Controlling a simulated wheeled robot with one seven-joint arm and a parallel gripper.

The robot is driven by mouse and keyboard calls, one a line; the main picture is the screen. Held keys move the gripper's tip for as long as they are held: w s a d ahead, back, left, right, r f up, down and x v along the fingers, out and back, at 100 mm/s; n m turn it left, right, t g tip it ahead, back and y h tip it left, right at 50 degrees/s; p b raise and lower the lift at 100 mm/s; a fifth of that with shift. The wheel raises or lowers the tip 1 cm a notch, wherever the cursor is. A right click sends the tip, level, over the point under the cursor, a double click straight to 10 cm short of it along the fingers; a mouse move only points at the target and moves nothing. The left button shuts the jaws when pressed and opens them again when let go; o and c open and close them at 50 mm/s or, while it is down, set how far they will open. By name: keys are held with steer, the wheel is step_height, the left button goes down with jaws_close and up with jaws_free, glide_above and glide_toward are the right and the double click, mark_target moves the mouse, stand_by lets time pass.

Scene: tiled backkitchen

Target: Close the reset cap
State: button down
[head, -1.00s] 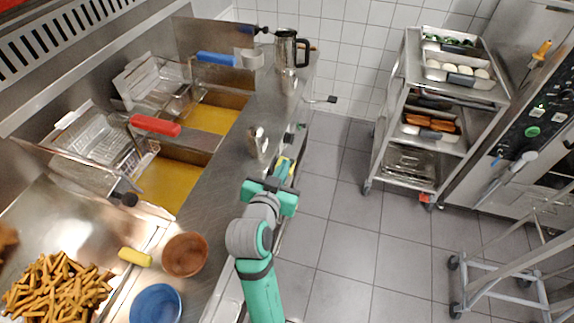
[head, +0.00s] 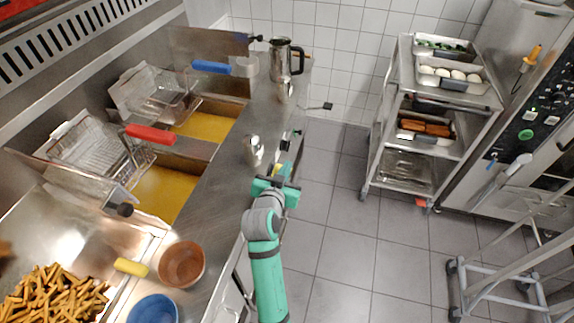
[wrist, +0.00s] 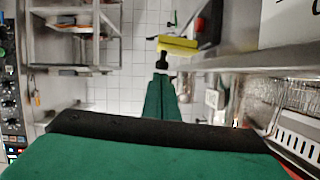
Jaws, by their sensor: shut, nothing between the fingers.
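A yellow flap (wrist: 178,45), which looks like the reset cap, stands out beside a dark housing (wrist: 209,25) on the fryer front in the wrist view. A small black piece (wrist: 161,62) lies between the fingertips and the flap. I cannot tell whether it touches either, or how far the cap is open.
The steel fryer counter (head: 215,190) runs along my left, with a steel shaker (head: 253,150) and jug (head: 283,62) on it. A brown bowl (head: 182,264) stands nearer. A tray trolley (head: 365,150) is at right. The tiled floor (head: 335,220) between is clear.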

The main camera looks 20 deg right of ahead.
stand_by(0.4)
steer(key=shift+s+d+f+m, duration=0.15)
steer(key=shift+d+f+m, duration=0.05)
steer(key=shift+m, duration=0.1)
